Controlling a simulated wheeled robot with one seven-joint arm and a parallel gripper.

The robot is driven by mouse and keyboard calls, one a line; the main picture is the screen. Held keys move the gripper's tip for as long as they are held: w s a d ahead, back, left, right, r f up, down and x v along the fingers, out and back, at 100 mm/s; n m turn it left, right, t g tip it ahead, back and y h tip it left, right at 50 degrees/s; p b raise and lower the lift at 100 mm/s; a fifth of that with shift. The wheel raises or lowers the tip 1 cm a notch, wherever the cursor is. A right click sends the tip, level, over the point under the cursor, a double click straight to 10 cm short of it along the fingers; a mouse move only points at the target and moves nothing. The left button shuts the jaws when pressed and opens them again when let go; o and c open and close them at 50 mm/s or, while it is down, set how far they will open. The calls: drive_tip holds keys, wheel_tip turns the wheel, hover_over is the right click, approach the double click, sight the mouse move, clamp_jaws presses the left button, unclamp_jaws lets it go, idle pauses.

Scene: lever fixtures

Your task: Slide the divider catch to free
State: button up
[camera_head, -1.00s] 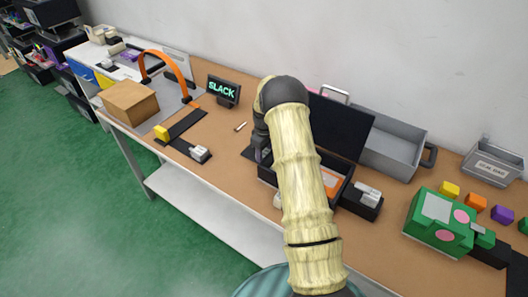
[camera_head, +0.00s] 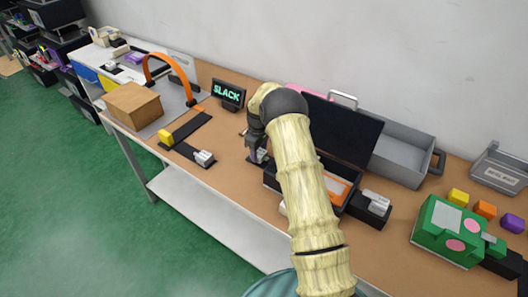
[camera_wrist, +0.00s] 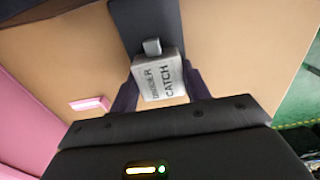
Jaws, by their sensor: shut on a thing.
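The divider catch (camera_wrist: 160,78) is a light grey block with dark lettering and a small grey tab at its far end. It sits on a dark strip (camera_wrist: 150,18) in the wrist view. My gripper (camera_wrist: 161,74) has a dark finger on each side of the block and is shut on it. In the head view my gripper (camera_head: 257,154) is low over the bench, left of the open black case (camera_head: 270,181). There the catch is mostly hidden by my gripper, and my arm covers part of the case.
The case's raised black lid (camera_head: 340,128) stands right of my gripper. A lit SLACK sign (camera_head: 228,94) is behind on the left. A grey bin (camera_head: 400,155) and a green box (camera_head: 447,228) are right. A pink thing (camera_wrist: 30,135) is left in the wrist view.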

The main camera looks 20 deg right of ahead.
sight(258, 152)
drive_tip(key=shift+w+r, duration=0.15)
drive_tip(key=shift+w, duration=0.05)
drive_tip(key=o, duration=1.4)
drive_tip(key=shift+a, duration=0.15)
wheel_tip(258, 152, up, 17)
drive_tip(key=shift+r+b, duration=0.1)
drive_tip(key=shift+b, duration=0.55)
drive_tip(key=shift+s, duration=0.1)
